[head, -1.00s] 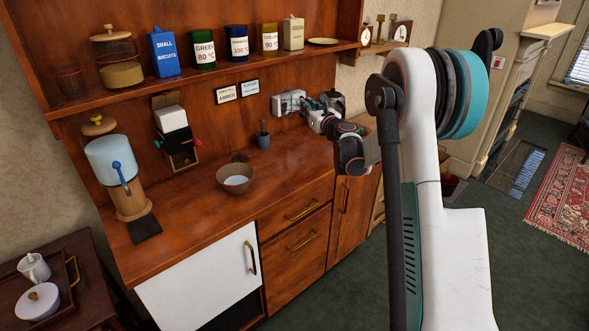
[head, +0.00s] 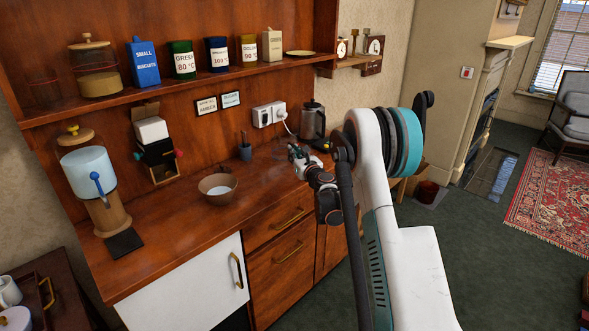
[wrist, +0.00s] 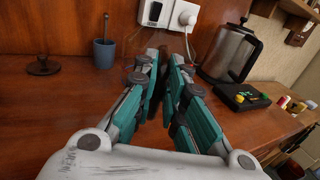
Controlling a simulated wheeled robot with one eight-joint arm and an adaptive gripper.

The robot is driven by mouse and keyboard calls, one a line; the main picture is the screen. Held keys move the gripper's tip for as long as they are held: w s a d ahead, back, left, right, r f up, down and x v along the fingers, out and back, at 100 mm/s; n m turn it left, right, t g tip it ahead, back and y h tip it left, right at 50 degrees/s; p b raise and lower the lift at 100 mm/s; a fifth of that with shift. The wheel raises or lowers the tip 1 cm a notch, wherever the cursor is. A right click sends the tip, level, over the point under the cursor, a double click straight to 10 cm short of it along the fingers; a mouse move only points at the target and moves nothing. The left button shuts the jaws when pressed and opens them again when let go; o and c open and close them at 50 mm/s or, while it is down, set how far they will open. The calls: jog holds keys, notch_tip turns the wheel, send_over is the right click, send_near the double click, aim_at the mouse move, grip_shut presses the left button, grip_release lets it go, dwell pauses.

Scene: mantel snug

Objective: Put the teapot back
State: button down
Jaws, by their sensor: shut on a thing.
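My gripper (head: 296,153) reaches over the back of the wooden counter, near the kettle. In the wrist view its two teal-padded fingers (wrist: 165,66) converge, shut on a dark thing (wrist: 154,66) that is mostly hidden between them. I cannot tell for sure whether this is the teapot. In the head view, a white jug (head: 9,291) and a white round lidded pot (head: 15,319), cut off by the frame, stand on a tray at the lower left.
A blue cup (wrist: 104,54) and a dark knobbed disc (wrist: 42,66) are to the left. A bowl (head: 217,190) sits on the counter (head: 190,235). A shelf (head: 200,83) of tins runs above.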

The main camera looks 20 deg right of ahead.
jog(key=shift+f+b, duration=0.75)
jog(key=shift+f, duration=1.55)
jog(key=shift+f, duration=0.2)
jog(key=c, duration=1.7)
grip_release()
jog(key=shift+o, duration=0.2)
jog(key=shift+r, duration=0.1)
jog(key=shift+r, duration=0.15)
jog(key=s+p, duration=0.2)
jog(key=s, duration=1)
jog(key=shift+a+p, duration=0.25)
jog(key=shift+p, duration=0.15)
